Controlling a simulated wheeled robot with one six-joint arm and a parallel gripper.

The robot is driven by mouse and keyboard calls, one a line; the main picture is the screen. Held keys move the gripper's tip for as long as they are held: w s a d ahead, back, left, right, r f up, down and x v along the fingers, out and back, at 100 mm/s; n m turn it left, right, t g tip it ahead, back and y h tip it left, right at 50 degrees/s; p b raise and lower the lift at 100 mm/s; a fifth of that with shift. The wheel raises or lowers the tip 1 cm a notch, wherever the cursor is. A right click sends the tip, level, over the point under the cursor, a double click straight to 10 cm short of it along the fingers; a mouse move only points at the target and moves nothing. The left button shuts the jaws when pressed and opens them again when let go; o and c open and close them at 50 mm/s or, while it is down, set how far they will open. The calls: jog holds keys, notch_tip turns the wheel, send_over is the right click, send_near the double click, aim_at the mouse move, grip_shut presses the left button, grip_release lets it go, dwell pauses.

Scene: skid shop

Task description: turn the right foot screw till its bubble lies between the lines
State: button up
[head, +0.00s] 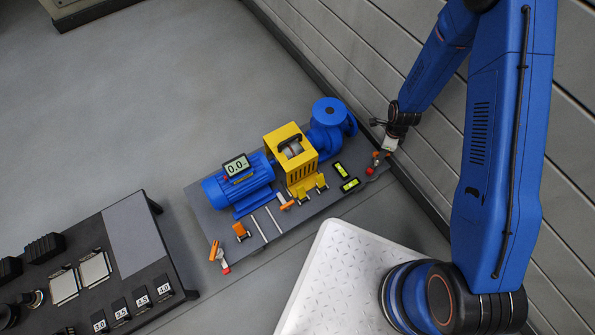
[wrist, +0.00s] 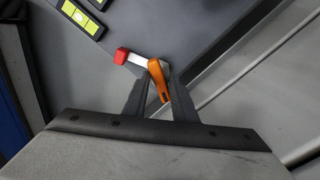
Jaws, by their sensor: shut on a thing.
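The right foot screw (head: 370,171) is at the right corner of the dark skid plate (head: 198,197). In the wrist view it shows as a pale bar with a red end (wrist: 122,54) and an orange lever (wrist: 157,76). My gripper (wrist: 158,84) is shut on the orange part, one finger on each side; in the head view my gripper (head: 385,148) comes down at that corner. Two yellow-green level vials (head: 337,169) (head: 350,185) lie near the screw.
A blue motor (head: 238,190) with a 0.0 display (head: 237,167), a yellow guard (head: 302,174) and a blue pump (head: 329,122) stand on the skid. Another foot screw (head: 222,264) is at the lower left corner. A wall runs close behind my gripper. A dark bench (head: 140,235) stands left.

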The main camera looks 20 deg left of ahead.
jog(key=o, duration=0.9)
jog(key=shift+c, duration=0.2)
jog(key=shift+r, duration=3.5)
